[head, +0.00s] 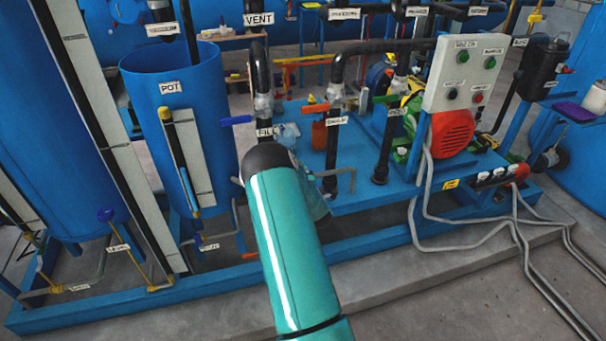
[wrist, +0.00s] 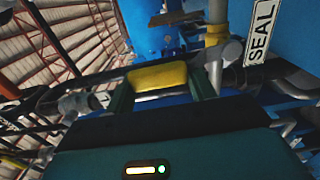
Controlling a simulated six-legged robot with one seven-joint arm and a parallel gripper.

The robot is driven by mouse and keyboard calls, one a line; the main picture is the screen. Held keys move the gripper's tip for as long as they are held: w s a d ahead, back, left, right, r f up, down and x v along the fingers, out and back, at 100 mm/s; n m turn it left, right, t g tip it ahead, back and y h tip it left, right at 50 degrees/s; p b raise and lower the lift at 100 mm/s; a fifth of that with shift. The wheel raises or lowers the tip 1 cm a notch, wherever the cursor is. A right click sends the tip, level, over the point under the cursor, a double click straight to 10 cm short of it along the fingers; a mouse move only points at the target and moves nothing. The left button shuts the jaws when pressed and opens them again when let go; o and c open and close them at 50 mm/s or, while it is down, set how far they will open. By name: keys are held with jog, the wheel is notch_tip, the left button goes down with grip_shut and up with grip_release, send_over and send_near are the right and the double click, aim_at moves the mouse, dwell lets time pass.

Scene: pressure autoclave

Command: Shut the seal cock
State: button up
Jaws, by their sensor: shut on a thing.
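A yellow handle, which I take to be the seal cock's (wrist: 158,75), lies across the picture just left of this fitting. My gripper (wrist: 160,84) is shut on the yellow handle, with a dark green finger at either end of its visible part. In the head view my teal arm reaches forward at the middle and hides the gripper and the seal cock.
In the head view, a blue pot (head: 205,105) stands left of my arm. A blue-handled valve (head: 237,120) and an orange-handled valve (head: 316,108) are close by. A control box (head: 465,75) and red motor cover (head: 453,132) stand right. Grey hoses cross the floor.

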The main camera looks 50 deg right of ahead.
dwell(0.4)
jog(key=o, duration=1.1)
jog(key=shift+a, duration=0.1)
jog(key=v, duration=1.3)
jog(key=shift+s+a, duration=0.15)
jog(key=shift+s, duration=0.15)
